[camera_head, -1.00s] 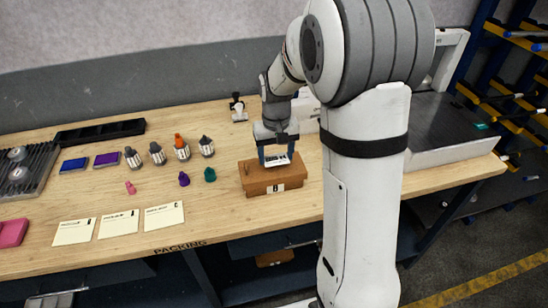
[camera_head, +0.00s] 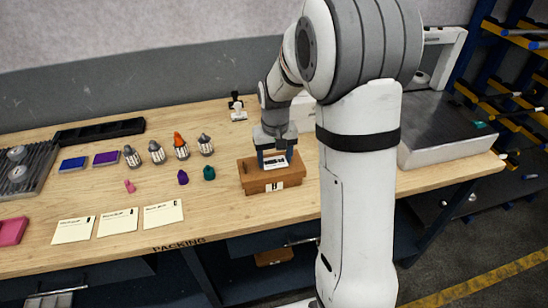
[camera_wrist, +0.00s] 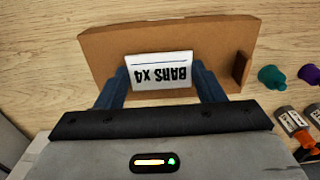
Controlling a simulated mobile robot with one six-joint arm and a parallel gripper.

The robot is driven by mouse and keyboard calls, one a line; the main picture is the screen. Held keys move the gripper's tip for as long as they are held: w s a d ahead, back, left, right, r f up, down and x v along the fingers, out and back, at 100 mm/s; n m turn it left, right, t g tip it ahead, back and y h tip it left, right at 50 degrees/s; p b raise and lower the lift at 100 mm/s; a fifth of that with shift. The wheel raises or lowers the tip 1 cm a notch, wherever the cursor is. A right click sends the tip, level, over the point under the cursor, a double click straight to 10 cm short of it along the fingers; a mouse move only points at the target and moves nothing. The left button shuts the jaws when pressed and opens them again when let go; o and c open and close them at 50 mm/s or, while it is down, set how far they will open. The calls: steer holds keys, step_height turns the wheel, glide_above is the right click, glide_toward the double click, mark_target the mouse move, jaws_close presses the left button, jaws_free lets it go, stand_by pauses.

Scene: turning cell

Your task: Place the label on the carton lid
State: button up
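The brown carton (camera_head: 254,182) sits on the wooden bench with its lid up, and its lid (camera_wrist: 103,50) fills the upper middle of the wrist view. The white label (camera_wrist: 160,72) reads "BARS x4", upside down in the wrist view. It lies between my two fingertips, its side edges against them, over the middle of the lid. I cannot tell whether its underside touches the lid. My gripper (camera_head: 275,161) points down over the carton and is closed on the label's edges.
A small brown block (camera_wrist: 243,68) is at one lid edge. Several bottles (camera_head: 157,152), a purple cap (camera_head: 182,177) and a teal cap (camera_head: 209,173) stand left of the carton. Cream cards (camera_head: 118,223) lie at the front left. A grey machine (camera_head: 450,135) stands right.

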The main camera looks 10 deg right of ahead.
mark_target(275, 163)
steer(key=shift+o, duration=1.4)
steer(key=shift+s+f, duration=0.4)
steer(key=shift+f, duration=0.3)
steer(key=shift+r+p, duration=0.3)
steer(key=shift+o, duration=0.3)
step_height(275, 163, up, 12)
steer(key=shift+w, duration=0.45)
steer(key=s+t, duration=0.3)
steer(key=s, duration=1.8)
steer(key=shift+s+r, duration=0.25)
steer(key=shift+r, duration=0.05)
